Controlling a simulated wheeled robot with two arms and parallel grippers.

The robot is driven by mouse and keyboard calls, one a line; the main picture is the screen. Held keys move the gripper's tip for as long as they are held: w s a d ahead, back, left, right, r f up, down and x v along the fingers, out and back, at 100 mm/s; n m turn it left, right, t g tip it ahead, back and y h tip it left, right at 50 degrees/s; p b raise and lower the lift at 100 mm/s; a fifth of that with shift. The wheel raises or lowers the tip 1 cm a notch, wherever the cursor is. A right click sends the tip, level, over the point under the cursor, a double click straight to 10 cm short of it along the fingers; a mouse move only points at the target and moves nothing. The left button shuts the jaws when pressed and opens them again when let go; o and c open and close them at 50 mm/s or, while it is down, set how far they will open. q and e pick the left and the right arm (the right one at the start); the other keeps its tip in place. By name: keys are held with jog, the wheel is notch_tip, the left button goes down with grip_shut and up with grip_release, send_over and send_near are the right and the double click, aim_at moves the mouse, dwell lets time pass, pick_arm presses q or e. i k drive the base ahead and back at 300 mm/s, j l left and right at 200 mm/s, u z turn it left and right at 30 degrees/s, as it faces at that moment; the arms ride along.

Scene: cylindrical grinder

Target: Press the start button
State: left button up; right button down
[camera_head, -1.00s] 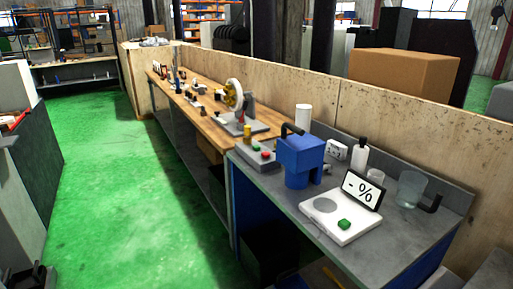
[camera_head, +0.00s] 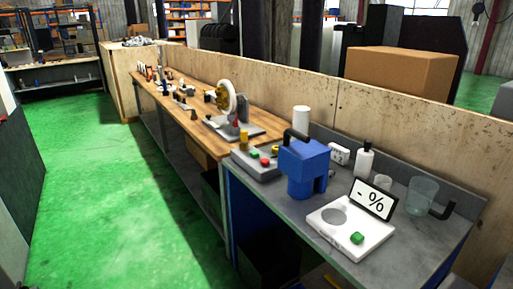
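A grey control box (camera_head: 246,168) sits at the left end of the grey bench, with a green button (camera_head: 254,155) and a red button (camera_head: 265,162) on its top. A yellow part (camera_head: 243,140) stands behind them. The blue jug-like block (camera_head: 302,170) with a black handle stands just right of the box. A white device (camera_head: 336,222) near the front edge has a "- %" display (camera_head: 372,199) and another green button (camera_head: 357,238). No label on any button is readable. Neither of my grippers is in view.
A wooden bench (camera_head: 265,124) continues to the left, holding a machine with a wheel (camera_head: 228,97) and small parts. A white bottle (camera_head: 364,162), white cylinder (camera_head: 301,120) and clear beaker (camera_head: 422,193) stand at the grey bench's back. Green floor (camera_head: 110,200) at left is clear.

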aim_at(254, 155)
jog(key=i+j+z, duration=0.1)
jog(key=i+j, duration=0.15)
jog(key=i+j+z, duration=0.1)
jog(key=j, duration=0.25)
jog(key=i+j+z, duration=0.1)
jog(key=i+j, duration=0.25)
jog(key=i+j+z, duration=0.1)
jog(key=j, duration=0.25)
jog(key=i+j, duration=0.3)
jog(key=i+j+z, duration=0.15)
jog(key=j, duration=0.25)
jog(key=i+j+z, duration=0.1)
jog(key=j, duration=0.3)
jog(key=i, duration=0.1)
